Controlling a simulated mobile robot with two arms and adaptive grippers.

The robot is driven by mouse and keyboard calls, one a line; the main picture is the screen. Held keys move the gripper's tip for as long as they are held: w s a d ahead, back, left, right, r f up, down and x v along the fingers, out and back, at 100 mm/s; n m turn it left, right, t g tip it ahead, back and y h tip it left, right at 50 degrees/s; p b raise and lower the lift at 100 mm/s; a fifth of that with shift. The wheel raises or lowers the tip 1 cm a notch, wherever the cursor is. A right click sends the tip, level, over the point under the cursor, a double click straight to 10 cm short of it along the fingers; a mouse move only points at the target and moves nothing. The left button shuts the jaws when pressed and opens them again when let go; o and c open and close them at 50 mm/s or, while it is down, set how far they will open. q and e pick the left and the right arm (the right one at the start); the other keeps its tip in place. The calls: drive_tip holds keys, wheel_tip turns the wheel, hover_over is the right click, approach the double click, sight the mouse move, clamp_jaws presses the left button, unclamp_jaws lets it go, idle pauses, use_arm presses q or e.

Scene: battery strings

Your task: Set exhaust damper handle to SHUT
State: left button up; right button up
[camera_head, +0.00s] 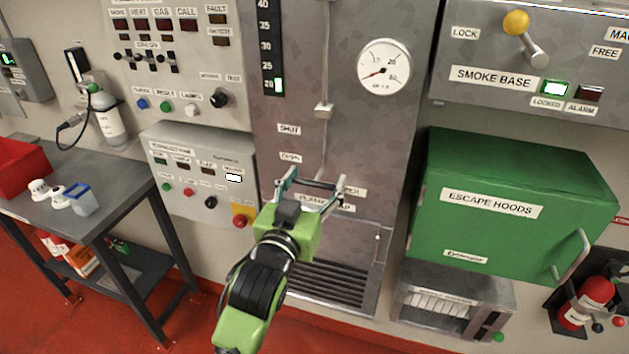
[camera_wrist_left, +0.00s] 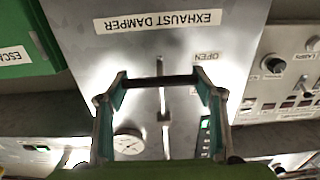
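The exhaust damper is a grey panel (camera_head: 370,150) with a vertical slot, a SHUT label (camera_head: 289,129) and an OPEN label (camera_head: 291,157) below it. A dark horizontal handle bar (camera_wrist_left: 160,83) lies across the slot near the OPEN label (camera_wrist_left: 207,57) in the upside-down left wrist view. My left gripper (camera_head: 314,184) is at the bar, its fingers spread wide, one near each end; firm contact cannot be told. The left gripper also shows in the wrist view (camera_wrist_left: 161,90). The EXHAUST DAMPER label (camera_wrist_left: 157,21) is partly hidden in the head view. My right gripper is not in view.
A small block (camera_head: 324,110) sits higher on the slot, below a round gauge (camera_head: 384,67). A green ESCAPE HOODS cabinet (camera_head: 510,240) juts out at right. A control box with a red button (camera_head: 240,221) is at left, beyond it a workbench (camera_head: 120,205).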

sight(315, 181)
use_arm(q)
drive_tip(key=c, duration=0.6)
wheel_tip(315, 181, up, 8)
drive_tip(key=p, duration=0.7)
drive_tip(key=shift+r, duration=0.1)
drive_tip(key=shift+c, duration=0.2)
drive_tip(key=o, duration=1.6)
drive_tip(key=shift+f, duration=0.2)
